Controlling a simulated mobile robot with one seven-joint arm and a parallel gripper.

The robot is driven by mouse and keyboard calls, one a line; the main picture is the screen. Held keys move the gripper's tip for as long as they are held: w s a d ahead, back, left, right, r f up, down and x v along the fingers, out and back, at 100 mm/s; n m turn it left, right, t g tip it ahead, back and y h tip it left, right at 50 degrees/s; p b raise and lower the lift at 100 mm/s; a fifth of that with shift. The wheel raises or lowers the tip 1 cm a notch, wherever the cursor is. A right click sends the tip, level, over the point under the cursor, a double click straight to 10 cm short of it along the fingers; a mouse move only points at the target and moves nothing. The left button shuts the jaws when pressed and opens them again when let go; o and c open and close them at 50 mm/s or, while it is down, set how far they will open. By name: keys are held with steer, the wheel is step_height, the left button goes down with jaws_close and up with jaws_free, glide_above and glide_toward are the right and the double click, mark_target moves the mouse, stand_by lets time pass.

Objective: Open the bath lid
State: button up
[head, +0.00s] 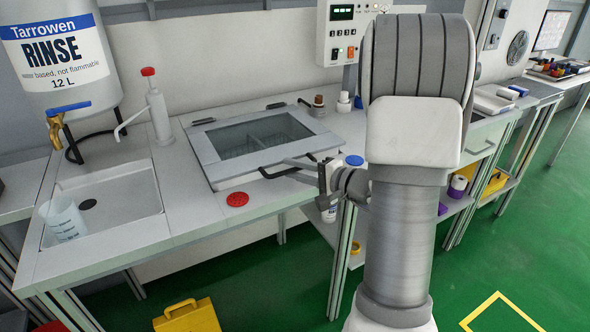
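The bath lid (207,150) is a grey frame with a dark glass window, set in the worktop left of the middle. It lies down over the bath, and a basket shows dimly through the glass. A black bar handle (270,174) runs along its front edge. My gripper (300,170) is at the right part of this handle, coming from the right, with its fingers pointing left. The fingers are small and overlap the handle in the picture, so I cannot tell if they grip it. My arm hides the area right of the lid.
A sink (108,205) with a beaker (63,220) and a pump bottle (158,115) are left of the bath. A red disc (237,199) lies in front of the lid. A control box (341,35) is behind. A yellow case (188,318) stands on the floor.

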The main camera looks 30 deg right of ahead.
jaws_close()
stand_by(1.4)
